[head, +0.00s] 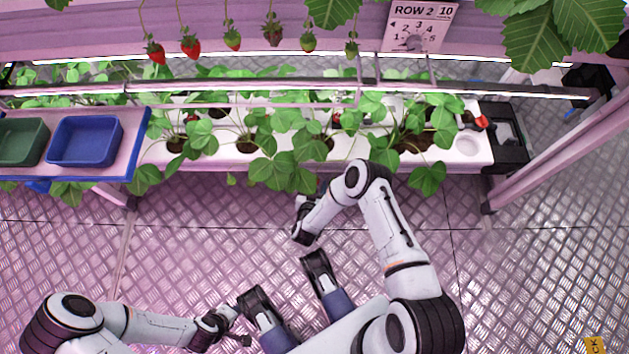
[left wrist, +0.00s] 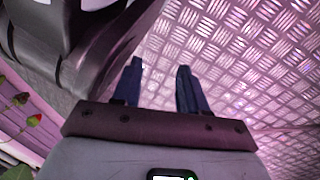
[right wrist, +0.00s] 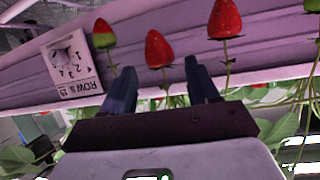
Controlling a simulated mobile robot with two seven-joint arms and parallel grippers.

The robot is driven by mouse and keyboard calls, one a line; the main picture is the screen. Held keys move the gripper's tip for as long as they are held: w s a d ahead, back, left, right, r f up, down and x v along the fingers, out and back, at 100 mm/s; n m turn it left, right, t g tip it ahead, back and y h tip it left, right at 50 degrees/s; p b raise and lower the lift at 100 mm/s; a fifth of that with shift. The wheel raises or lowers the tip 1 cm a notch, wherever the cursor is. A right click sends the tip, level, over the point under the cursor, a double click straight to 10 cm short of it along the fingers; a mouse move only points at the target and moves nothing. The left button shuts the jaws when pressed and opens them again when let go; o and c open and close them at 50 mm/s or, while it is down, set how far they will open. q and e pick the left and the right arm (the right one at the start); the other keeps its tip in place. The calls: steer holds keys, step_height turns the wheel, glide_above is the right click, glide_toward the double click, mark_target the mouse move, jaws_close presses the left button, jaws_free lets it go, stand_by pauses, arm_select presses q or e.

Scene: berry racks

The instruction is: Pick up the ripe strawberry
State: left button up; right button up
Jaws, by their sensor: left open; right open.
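Two red strawberries hang on stems at the upper left of the head view, one further left (head: 155,53) and one to its right (head: 190,46). In the right wrist view, which is upside down, a fully red strawberry (right wrist: 159,49) shows beyond the gap of my open, empty right gripper (right wrist: 160,66). Another red strawberry (right wrist: 225,18) is right of the gap, and a half-green one (right wrist: 104,34) is left of it. My left gripper (left wrist: 159,65) is open and empty, with floor beyond its fingers. I cannot make out either gripper's fingers in the head view.
Paler and greener berries (head: 308,41) hang further right, near a ROW 2 sign (head: 421,26). A planter (head: 465,157) of leafy plants lies below. A blue bin (head: 86,141) and a green bin (head: 20,140) stand on a shelf at left. The metal floor in front is open.

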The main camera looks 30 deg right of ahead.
mark_target(315, 179)
steer(key=b+x, duration=0.1)
steer(key=x, duration=0.1)
steer(key=b+x, duration=0.1)
steer(key=x, duration=0.2)
steer(key=shift+w+r, duration=0.15)
steer(key=shift+r, duration=0.1)
arm_select(q)
steer(key=shift+g, duration=0.9)
steer(key=s+f, duration=0.2)
steer(key=s, duration=0.1)
steer(key=s+f, duration=0.1)
steer(key=shift+s+a, duration=0.35)
steer(key=shift+s, duration=0.05)
arm_select(e)
steer(key=shift+c, duration=0.3)
steer(key=c, duration=0.6)
arm_select(q)
steer(key=shift+a, duration=0.1)
